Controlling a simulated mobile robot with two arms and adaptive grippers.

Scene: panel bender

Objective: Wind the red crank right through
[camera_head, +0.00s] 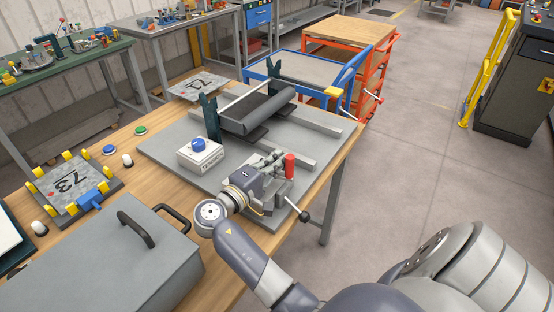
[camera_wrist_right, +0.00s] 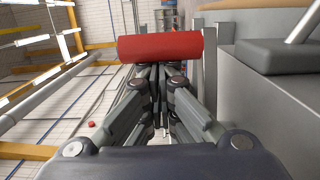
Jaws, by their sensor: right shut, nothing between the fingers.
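The red crank grip (camera_head: 290,166) stands upright near the right edge of the grey bender plate (camera_head: 185,140). In the right wrist view the red grip (camera_wrist_right: 160,46) lies across the picture, just past the fingertips. My right gripper (camera_head: 272,160) is shut and empty, close to the left of the red grip. In the right wrist view its fingers (camera_wrist_right: 160,72) are together, with their tips at the grip's lower edge; I cannot tell whether they touch it. The crank's arm is mostly hidden by the gripper. My left gripper is not in view.
A dark curved sheet (camera_head: 258,113) lies between green posts behind the gripper. A white box with a blue knob (camera_head: 198,146) is to its left. A black-knobbed lever (camera_head: 303,216) sticks out at the table's front edge. A grey case (camera_head: 120,262) stands at lower left.

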